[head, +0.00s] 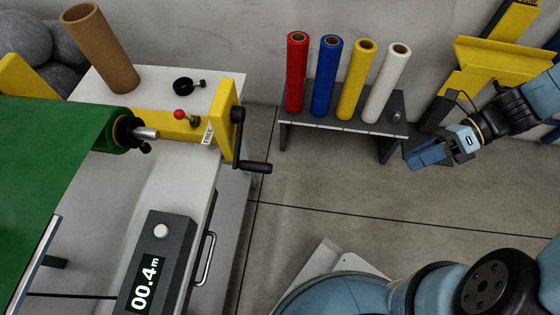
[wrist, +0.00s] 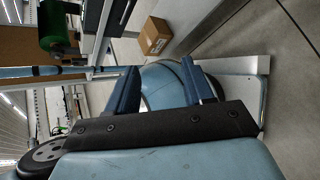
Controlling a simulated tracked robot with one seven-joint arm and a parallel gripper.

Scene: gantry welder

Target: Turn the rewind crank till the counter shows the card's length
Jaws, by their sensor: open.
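The rewind crank (head: 238,140) is a black arm on the yellow end bracket (head: 225,105). Its black handle (head: 254,167) sticks out to the right at the lower end. The counter (head: 146,284) reads 00.4 m, with a white button above the display. A green sheet (head: 50,150) is wound on a roll at the left. My gripper (head: 425,155) is at the right, well apart from the crank. The wrist view shows its two blue fingers (wrist: 163,88) spread and empty. I see no card with a length on it.
A red-knobbed lever (head: 181,115) sits by a FREE label. Red, blue, yellow and white rolls stand on a dark rack (head: 340,123) between crank and gripper, toward the wall. A cardboard tube (head: 103,50) stands back left. A cardboard box (wrist: 155,36) shows in the wrist view.

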